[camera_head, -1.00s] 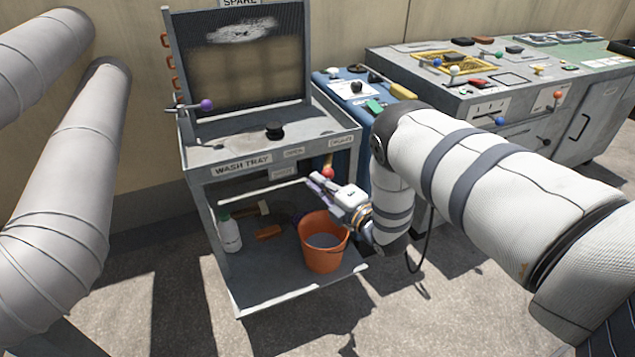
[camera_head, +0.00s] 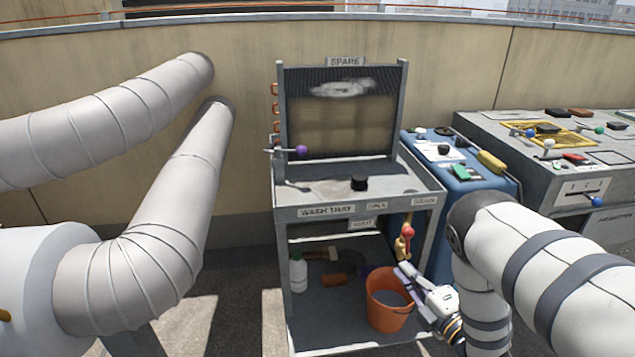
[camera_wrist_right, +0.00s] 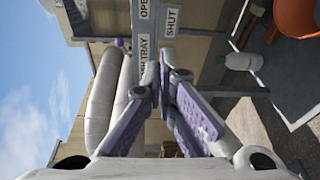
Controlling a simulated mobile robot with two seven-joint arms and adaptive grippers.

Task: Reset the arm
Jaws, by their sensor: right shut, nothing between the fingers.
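My right gripper (camera_head: 402,271) is shut and empty in front of the wash tray stand (camera_head: 290,214). It shows below a red ball knob (camera_head: 408,233) and overlaps the right side of an orange bucket (camera_head: 383,318) in the head view. In the right wrist view the two purple-padded fingers of the right gripper (camera_wrist_right: 166,62) meet at their tips with nothing between them. My left gripper is not in view.
A white bottle (camera_head: 298,273) and the bucket stand on the stand's lower shelf. A black knob (camera_head: 360,183) sits on its top. A blue cart (camera_head: 470,187) and a grey bench (camera_head: 560,170) stand to the right. Large grey ducts (camera_head: 160,225) fill the left.

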